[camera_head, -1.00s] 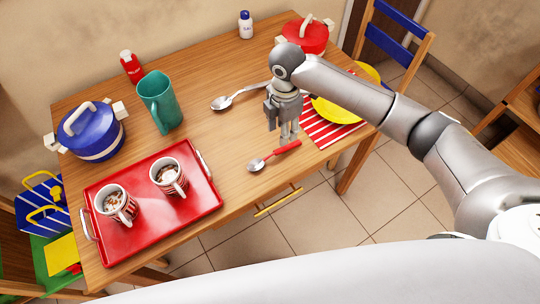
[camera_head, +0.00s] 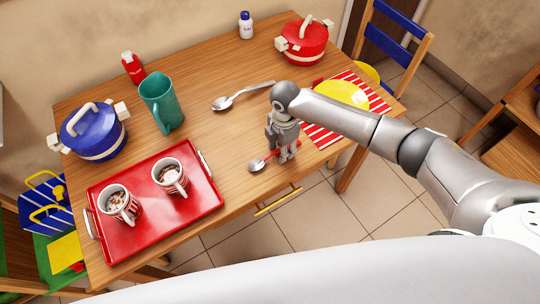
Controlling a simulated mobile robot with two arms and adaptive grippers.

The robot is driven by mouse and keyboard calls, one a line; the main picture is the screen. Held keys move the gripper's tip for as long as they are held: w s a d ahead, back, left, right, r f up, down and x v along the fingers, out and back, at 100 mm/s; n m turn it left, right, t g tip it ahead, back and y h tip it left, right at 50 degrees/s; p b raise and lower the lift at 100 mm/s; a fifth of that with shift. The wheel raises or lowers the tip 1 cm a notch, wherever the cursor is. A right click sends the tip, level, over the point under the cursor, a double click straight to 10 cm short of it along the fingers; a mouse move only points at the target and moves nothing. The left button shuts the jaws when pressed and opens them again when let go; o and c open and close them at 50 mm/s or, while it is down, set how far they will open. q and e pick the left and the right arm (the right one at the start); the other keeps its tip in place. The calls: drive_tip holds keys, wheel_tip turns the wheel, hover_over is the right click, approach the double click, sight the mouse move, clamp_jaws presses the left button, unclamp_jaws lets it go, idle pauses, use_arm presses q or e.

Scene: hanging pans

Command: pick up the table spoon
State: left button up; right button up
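A spoon with a silver bowl (camera_head: 256,165) and a red handle lies near the front edge of the table. My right gripper (camera_head: 288,157) points down over its handle and hides most of it. The fingertips are at the handle, but I cannot tell whether they are apart or closed on it. A larger all-silver spoon (camera_head: 224,102) lies farther back on the table, apart from the gripper. My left gripper is not in view.
A red tray (camera_head: 130,238) with two mugs is at the front left. A teal pitcher (camera_head: 163,105), a blue pot (camera_head: 92,132) and a red pot (camera_head: 305,42) stand behind. A yellow plate (camera_head: 342,92) lies on a striped mat (camera_head: 318,135) to the right.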

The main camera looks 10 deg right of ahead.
clamp_jaws()
drive_tip(key=shift+r, duration=0.15)
drive_tip(key=shift+r, duration=0.6)
drive_tip(key=s+d+r, duration=0.2)
drive_tip(key=s+r, duration=0.3)
drive_tip(key=s, duration=0.1)
drive_tip(key=s+d+r+b, duration=0.1)
drive_tip(key=s+d+r, duration=0.2)
drive_tip(key=s+r, duration=0.3)
drive_tip(key=shift+s+d+r, duration=0.25)
drive_tip(key=shift+s+d, duration=0.05)
drive_tip(key=shift+s, duration=0.15)
